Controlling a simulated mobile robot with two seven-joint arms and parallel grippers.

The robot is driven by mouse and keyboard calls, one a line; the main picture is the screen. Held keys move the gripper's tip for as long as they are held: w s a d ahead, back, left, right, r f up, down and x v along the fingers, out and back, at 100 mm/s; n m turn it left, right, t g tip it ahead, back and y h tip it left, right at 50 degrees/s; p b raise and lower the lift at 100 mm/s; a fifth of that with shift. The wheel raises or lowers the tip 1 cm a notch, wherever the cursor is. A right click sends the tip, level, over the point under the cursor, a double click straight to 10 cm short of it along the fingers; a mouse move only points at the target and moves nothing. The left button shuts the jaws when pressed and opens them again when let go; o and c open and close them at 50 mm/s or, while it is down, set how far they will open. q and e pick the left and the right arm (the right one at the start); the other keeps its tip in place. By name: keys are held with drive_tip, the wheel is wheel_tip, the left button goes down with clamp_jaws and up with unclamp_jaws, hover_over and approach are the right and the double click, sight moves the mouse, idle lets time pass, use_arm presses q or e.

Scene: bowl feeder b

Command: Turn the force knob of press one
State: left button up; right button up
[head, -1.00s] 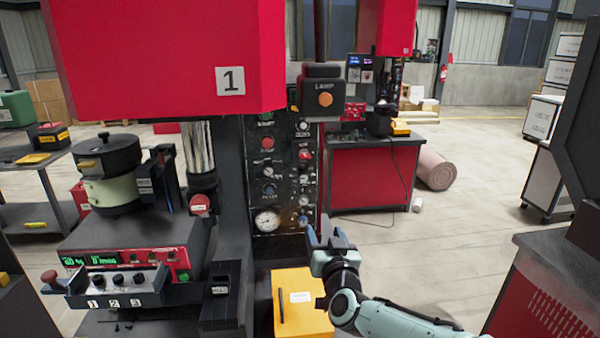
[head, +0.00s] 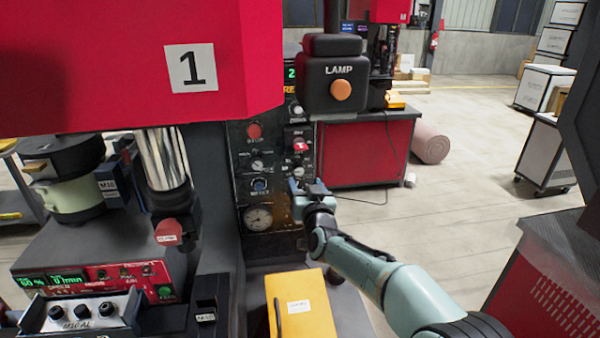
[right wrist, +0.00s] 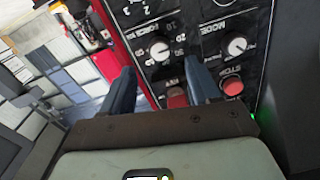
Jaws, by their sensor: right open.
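The dark control panel (head: 275,190) of press one (head: 160,60), marked "1", stands left of centre in the head view. Its force knob (head: 299,172) is a small light dial with a pointer, below a red switch. In the right wrist view the force knob (right wrist: 158,48) shows upside down, its label readable as FORCE. My right gripper (head: 306,187) is open and empty just in front of the panel, beside and below the knob. In the right wrist view the fingers of the right gripper (right wrist: 161,72) point at the panel, with the knob beyond and between their tips. My left gripper is out of view.
The mode knob (right wrist: 237,45) and a red stop button (head: 254,131) sit close by. A black LAMP box (head: 335,75) hangs above the right gripper. A yellow box (head: 302,305) lies below. A red cabinet (head: 370,152) stands behind; open floor lies right.

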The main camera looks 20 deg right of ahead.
sight(299, 171)
drive_tip(key=p+x, duration=0.1)
drive_tip(key=x, duration=0.5)
drive_tip(key=shift+s+r, duration=0.1)
drive_tip(key=shift+r, duration=0.05)
drive_tip(key=shift+w+d+p, duration=0.1)
drive_tip(key=shift+w+p, duration=0.2)
drive_tip(key=shift+w, duration=0.1)
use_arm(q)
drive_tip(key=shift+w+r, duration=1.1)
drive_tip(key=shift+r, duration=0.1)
use_arm(e)
drive_tip(key=shift+s, duration=0.1)
drive_tip(key=shift+c, duration=0.2)
drive_tip(key=c, duration=1)
